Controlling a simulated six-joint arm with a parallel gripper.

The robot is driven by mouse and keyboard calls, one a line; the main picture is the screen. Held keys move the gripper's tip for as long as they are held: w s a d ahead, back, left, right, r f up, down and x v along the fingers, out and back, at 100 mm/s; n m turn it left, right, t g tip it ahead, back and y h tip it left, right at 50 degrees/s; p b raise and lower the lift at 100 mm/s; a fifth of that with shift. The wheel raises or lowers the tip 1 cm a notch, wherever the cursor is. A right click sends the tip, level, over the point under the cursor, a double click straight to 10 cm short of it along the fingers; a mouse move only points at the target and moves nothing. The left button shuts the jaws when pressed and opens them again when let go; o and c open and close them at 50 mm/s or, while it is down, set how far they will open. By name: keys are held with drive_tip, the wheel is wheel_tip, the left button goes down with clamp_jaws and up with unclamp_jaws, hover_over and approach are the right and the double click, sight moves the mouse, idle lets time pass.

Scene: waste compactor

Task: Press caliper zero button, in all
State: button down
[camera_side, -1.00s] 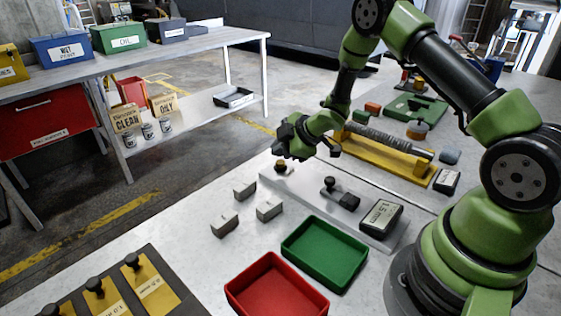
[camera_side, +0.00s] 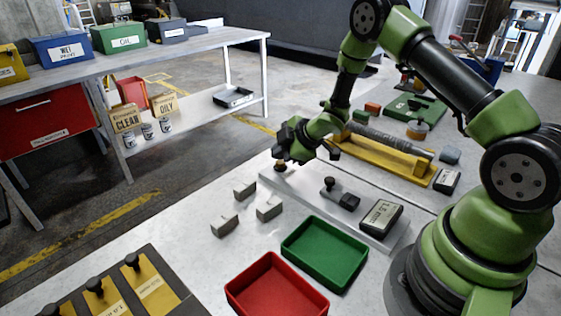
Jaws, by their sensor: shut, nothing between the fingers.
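The caliper station is a pale metal plate (camera_side: 300,193) on the bench. It carries a black knobbed slider (camera_side: 340,192) and a grey display (camera_side: 381,218) that seems to read 1.5 mm. A small brown-orange knob-like button (camera_side: 280,168) stands at the plate's far left end. My gripper (camera_side: 283,157) is shut and empty, pointing down right above this button. Its fingertips partly cover the button's top; I cannot tell whether they touch it.
Several grey blocks, one of them near the plate (camera_side: 268,207), lie left of it. A green tray (camera_side: 325,253) and a red tray (camera_side: 277,288) stand in front. A yellow fixture (camera_side: 390,158) with a dark rod lies behind, with a green fixture (camera_side: 415,108) farther back.

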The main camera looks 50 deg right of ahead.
sight(280, 163)
drive_tip(key=shift+f, duration=0.5)
idle(0.7)
drive_tip(key=shift+r, duration=0.9)
drive_tip(key=shift+r, duration=2.55)
